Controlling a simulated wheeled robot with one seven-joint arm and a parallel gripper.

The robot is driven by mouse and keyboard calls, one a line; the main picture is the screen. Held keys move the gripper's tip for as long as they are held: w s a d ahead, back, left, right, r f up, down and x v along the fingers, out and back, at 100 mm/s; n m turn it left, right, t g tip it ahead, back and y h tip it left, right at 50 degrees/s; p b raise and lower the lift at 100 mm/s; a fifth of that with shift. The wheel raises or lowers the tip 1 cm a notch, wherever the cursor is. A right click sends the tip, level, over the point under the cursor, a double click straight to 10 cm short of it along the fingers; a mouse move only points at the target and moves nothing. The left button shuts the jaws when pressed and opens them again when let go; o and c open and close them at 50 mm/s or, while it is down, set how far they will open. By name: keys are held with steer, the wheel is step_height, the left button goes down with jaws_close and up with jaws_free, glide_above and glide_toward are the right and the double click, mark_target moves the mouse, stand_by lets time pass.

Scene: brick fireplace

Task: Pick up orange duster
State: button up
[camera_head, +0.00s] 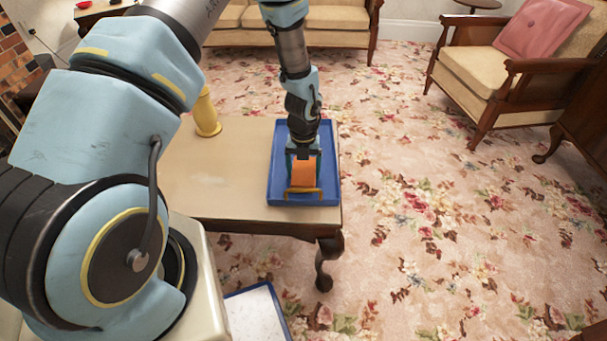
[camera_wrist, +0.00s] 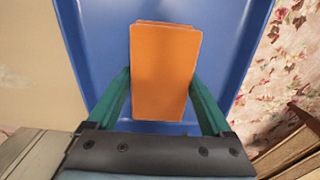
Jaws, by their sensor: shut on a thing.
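My gripper (camera_head: 303,157) points down over the blue tray (camera_head: 331,170) and is shut on the duster. In the wrist view the green fingers of my gripper (camera_wrist: 162,85) sit on either side of it. The blue tray floor shows behind the duster; whether the duster touches it I cannot tell. The duster's underside is hidden.
The tray lies at the right end of a wooden table (camera_head: 225,165). A yellow vase-like object (camera_head: 206,113) stands on the table's far left. Another blue-rimmed tray (camera_head: 257,310) is low in front. An armchair (camera_head: 515,75) and sofa (camera_head: 330,22) stand beyond.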

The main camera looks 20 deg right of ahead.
mark_target(303, 170)
steer(key=c, duration=0.5)
steer(key=shift+o, duration=0.2)
step_height(303, 170, up, 10)
steer(key=shift+r, duration=0.1)
steer(key=o, duration=1)
steer(key=shift+c, duration=0.2)
steer(key=c, duration=0.7)
steer(key=shift+a, duration=0.1)
